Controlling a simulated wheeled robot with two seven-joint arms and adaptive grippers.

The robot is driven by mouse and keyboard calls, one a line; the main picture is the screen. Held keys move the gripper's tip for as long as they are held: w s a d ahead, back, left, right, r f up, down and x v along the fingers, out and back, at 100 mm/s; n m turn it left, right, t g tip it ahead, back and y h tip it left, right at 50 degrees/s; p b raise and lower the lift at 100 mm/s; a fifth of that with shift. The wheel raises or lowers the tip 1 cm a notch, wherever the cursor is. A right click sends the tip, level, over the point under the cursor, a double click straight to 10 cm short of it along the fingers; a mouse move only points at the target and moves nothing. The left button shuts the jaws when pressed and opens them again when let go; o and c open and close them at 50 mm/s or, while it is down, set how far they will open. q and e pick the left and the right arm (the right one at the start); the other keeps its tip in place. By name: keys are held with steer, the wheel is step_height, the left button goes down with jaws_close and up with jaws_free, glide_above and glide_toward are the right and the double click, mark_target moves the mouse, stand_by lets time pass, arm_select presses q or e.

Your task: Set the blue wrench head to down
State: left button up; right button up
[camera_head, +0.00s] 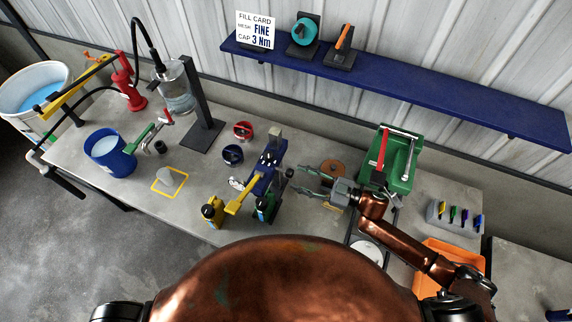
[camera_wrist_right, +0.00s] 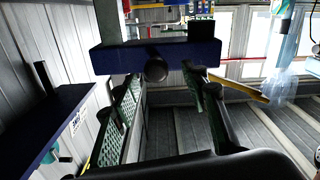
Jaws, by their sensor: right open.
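A blue head (camera_head: 263,178) sits on a grey post at the middle of the bench, with a yellow lever slanting down to the left. In the right wrist view a blue bar (camera_wrist_right: 120,60) lies level across the upper middle, with a round black knob (camera_wrist_right: 156,70) facing me. My right gripper (camera_head: 303,182) is open and empty, just right of the blue head. In the wrist view its fingers (camera_wrist_right: 162,88) stand apart on either side of the knob, and I see no contact. My left gripper is out of view.
A green tray (camera_head: 403,183) with a red-handled tool stands right of my gripper. A blue bucket (camera_head: 108,155) is at the left. A blue shelf (camera_head: 420,87) runs along the wall behind.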

mark_target(286, 172)
steer(key=x, duration=0.2)
steer(key=p+x, duration=0.1)
steer(key=x, duration=0.1)
steer(key=shift+w+a, duration=0.15)
steer(key=shift+w, duration=0.3)
steer(key=shift+a, duration=0.7)
steer(key=shift+w+f, duration=0.1)
steer(key=shift+w, duration=0.15)
steer(key=shift+c, duration=0.2)
steer(key=shift+s, duration=0.15)
steer(key=c, duration=0.6)
jaws_close()
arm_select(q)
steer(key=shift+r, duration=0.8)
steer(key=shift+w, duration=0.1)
